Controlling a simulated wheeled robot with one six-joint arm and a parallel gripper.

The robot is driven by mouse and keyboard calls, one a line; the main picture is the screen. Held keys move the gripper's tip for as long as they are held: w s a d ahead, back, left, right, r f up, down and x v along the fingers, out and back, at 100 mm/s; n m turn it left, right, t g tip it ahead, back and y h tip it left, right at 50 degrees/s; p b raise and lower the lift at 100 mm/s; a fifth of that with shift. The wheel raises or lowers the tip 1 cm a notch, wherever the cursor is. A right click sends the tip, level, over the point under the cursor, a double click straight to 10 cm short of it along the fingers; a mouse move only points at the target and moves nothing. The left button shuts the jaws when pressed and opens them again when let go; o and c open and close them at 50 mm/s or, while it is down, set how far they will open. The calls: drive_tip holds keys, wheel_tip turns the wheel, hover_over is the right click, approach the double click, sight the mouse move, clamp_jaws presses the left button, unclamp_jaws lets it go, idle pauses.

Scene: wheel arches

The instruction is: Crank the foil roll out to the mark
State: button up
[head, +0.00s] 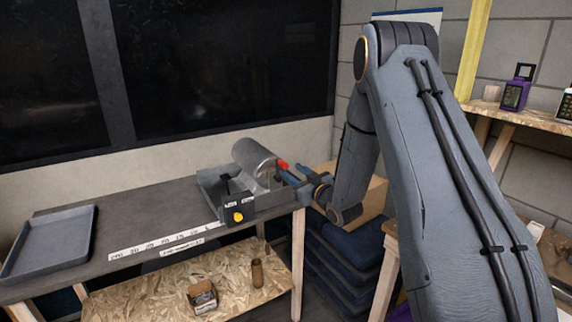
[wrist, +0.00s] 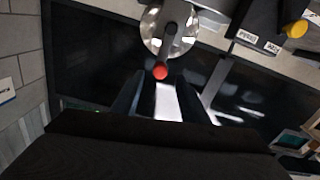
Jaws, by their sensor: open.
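The silver foil roll (head: 254,157) sits in a grey holder (head: 208,186) at the right end of the dark bench. Its crank has a red knob (head: 283,164) on the end facing my arm. The wrist view shows the round metal end (wrist: 185,42), the crank arm and the red knob (wrist: 160,71). My gripper (head: 287,174) is open; in the wrist view its fingertips (wrist: 158,82) lie on either side of the line to the knob, just short of or at it. Contact cannot be told. A white scale strip (head: 165,245) with numbers runs along the bench front.
A black box with a yellow knob (head: 238,216) and labels stands in front of the holder. A grey tray (head: 50,243) lies at the bench's left. A lower chipboard shelf holds a small box (head: 202,297) and a brown cylinder (head: 257,273).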

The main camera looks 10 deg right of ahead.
sight(286, 166)
drive_tip(key=p+x, duration=0.1)
drive_tip(key=x, duration=0.4)
drive_tip(key=shift+w+a+p, duration=0.15)
drive_tip(key=shift+w+p, duration=0.2)
clamp_jaws()
